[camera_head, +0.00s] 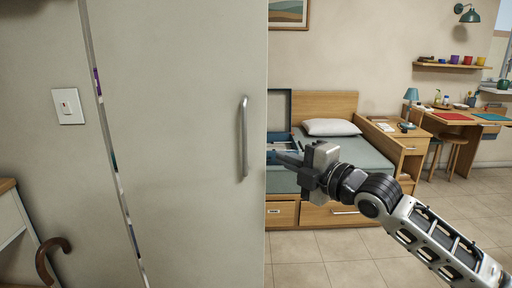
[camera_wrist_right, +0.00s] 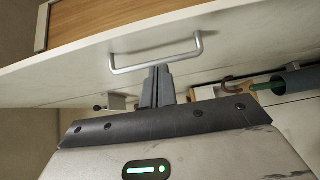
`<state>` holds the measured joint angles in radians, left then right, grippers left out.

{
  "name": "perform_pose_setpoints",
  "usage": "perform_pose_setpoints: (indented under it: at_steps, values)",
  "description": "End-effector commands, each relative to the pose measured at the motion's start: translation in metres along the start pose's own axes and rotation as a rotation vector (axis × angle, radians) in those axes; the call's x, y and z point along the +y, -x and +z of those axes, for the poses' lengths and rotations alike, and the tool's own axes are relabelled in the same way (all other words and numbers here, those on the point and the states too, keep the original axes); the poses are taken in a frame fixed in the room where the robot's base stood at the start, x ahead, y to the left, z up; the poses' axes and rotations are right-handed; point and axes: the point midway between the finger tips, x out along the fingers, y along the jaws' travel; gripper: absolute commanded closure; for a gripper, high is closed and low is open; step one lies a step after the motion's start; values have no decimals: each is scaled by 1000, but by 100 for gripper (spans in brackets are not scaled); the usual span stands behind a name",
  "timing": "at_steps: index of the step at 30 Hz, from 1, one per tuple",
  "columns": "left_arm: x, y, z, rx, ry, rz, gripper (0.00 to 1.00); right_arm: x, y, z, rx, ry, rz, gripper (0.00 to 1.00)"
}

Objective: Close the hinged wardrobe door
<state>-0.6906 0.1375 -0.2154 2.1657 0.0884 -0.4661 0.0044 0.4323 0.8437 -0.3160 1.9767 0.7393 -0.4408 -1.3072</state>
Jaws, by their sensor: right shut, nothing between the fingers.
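The wardrobe door (camera_head: 180,130) is a tall grey-white panel filling the left half of the head view. Its upright metal bar handle (camera_head: 244,137) is near its right edge. A narrow slit (camera_head: 118,180) along its left side shows bits of colour behind. My right gripper (camera_head: 290,158) is just right of the door's right edge, fingers pointing left, shut and empty. In the right wrist view the shut fingers (camera_wrist_right: 158,85) point towards a pale panel and end close to its bar handle (camera_wrist_right: 155,62). I cannot tell whether they touch. My left gripper is not in view.
Beyond the door stand a bed (camera_head: 365,150) with a white pillow, a bedside cabinet (camera_head: 400,145) and a desk (camera_head: 460,118). A light switch (camera_head: 68,106) and a hooked brown cane (camera_head: 45,262) are at the left. Tiled floor (camera_head: 330,262) is clear at the lower middle.

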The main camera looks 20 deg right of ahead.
Motion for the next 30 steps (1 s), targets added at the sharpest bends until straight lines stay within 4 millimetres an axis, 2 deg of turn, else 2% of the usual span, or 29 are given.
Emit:
perform_pose_setpoints:
  at_steps: [5,12,18,23,30]
  values:
    - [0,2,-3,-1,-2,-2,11,6,-21,1,0,11,6,100]
    - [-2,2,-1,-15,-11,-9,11,6,-66,1,0,8,6,100]
    - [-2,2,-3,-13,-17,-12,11,4,-91,0,0,10,4,100]
    - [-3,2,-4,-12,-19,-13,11,4,-98,0,0,12,4,100]
    - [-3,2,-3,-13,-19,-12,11,3,-98,0,0,12,3,100]
